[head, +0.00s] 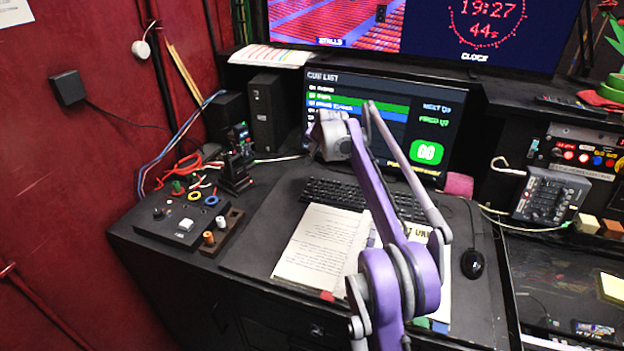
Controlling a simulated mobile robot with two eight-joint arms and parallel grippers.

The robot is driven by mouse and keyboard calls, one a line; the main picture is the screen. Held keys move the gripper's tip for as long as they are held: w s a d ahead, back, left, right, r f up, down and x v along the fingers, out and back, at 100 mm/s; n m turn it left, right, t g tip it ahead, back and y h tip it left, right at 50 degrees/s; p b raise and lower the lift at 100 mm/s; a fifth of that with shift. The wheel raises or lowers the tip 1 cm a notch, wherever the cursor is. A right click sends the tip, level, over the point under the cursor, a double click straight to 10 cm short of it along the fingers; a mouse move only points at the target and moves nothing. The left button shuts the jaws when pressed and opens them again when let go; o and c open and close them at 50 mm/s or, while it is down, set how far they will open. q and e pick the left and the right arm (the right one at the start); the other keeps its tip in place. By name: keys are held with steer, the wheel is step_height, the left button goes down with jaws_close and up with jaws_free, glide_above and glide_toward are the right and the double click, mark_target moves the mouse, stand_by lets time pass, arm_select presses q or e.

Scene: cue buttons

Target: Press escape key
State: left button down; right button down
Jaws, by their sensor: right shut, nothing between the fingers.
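The black keyboard (334,193) lies on the dark desk in front of the monitor. Its top-left corner, where an escape key would sit, is too small to read. My purple and grey right arm rises from the bottom of the view across the papers and the right part of the keyboard. My right gripper (317,150) is at the arm's far end, in front of the monitor's lower left and above the keyboard's left part. It is shut and empty; its fingers show only in small part. I cannot tell a contact with the keys. My left gripper is out of view.
The monitor (450,116) with a cue list stands behind the keyboard. Printed papers (313,243) lie in front, and a black mouse (473,264) at right. A button box (180,226) and black speakers (267,112) are at left.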

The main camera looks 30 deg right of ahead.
steer(key=b, duration=0.5)
glide_above(313, 181)
steer(key=f, duration=0.6)
steer(key=shift+w+f, duration=0.25)
steer(key=shift+f, duration=0.05)
steer(key=shift+f+b, duration=0.6)
steer(key=shift+f, duration=0.35)
steer(key=shift+d+f, duration=0.1)
stand_by(0.3)
steer(key=shift+f, duration=0.35)
steer(key=shift+f, duration=0.35)
stand_by(0.5)
stand_by(0.3)
steer(key=shift+r+p, duration=0.65)
steer(key=shift+r, duration=0.15)
